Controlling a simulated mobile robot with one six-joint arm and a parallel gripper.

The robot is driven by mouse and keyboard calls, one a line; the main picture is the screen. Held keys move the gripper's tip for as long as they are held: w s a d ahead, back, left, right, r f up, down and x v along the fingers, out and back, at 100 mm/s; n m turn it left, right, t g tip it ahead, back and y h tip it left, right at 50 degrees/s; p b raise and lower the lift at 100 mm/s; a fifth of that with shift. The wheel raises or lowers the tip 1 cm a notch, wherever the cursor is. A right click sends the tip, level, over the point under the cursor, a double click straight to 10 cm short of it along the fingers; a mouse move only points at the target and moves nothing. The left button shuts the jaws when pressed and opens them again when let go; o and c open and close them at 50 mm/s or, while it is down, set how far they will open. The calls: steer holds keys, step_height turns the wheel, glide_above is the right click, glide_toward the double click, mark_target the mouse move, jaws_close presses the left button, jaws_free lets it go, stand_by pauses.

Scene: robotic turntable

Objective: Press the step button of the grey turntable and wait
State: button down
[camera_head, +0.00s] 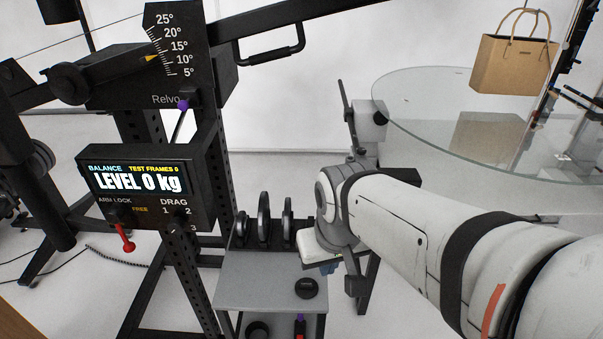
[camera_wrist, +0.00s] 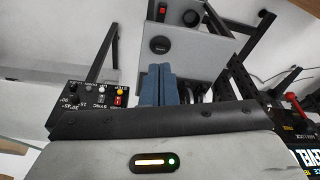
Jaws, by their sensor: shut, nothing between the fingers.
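A black control box (camera_wrist: 92,97) shows at the left of the wrist view, with degree markings, a dial and a label that reads STEP. In the head view my gripper (camera_head: 329,267) is mostly hidden beneath my wrist. I cannot make out a grey turntable for certain in either view.
A grey cart (camera_head: 265,278) with black discs stands below and left of my wrist. A black frame with a balance display (camera_head: 137,180) and a red lever (camera_head: 127,240) is at left. A round glass top (camera_head: 420,105) with a paper bag (camera_head: 512,62) is at right.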

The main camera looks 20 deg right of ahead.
steer(key=w+d+f+m+t+h+b, duration=0.25)
steer(key=w+d+f+m, duration=0.25)
steer(key=w+d+f, duration=0.5)
steer(key=w+d+f+m+t+y+b, duration=0.2)
steer(key=w+f+m, duration=0.2)
steer(key=f, duration=0.4)
steer(key=w+d+f+m+t+y+b, duration=0.1)
steer(key=w+d+f+m+t, duration=0.1)
steer(key=w+f+m, duration=0.3)
step_height(320, 180, down, 4)
steer(key=shift+w+d+f+t+y+b, duration=0.15)
steer(key=shift+w+d+t+y+b, duration=0.3)
steer(key=shift+d, duration=0.3)
steer(key=shift+w, duration=0.2)
steer(key=w+d+p, duration=0.2)
steer(key=w, duration=0.6)
steer(key=shift+d, duration=0.2)
steer(key=shift+w, duration=0.1)
steer(key=shift+w+d+p, duration=0.1)
steer(key=shift+w+p, duration=0.1)
steer(key=shift+p, duration=0.15)
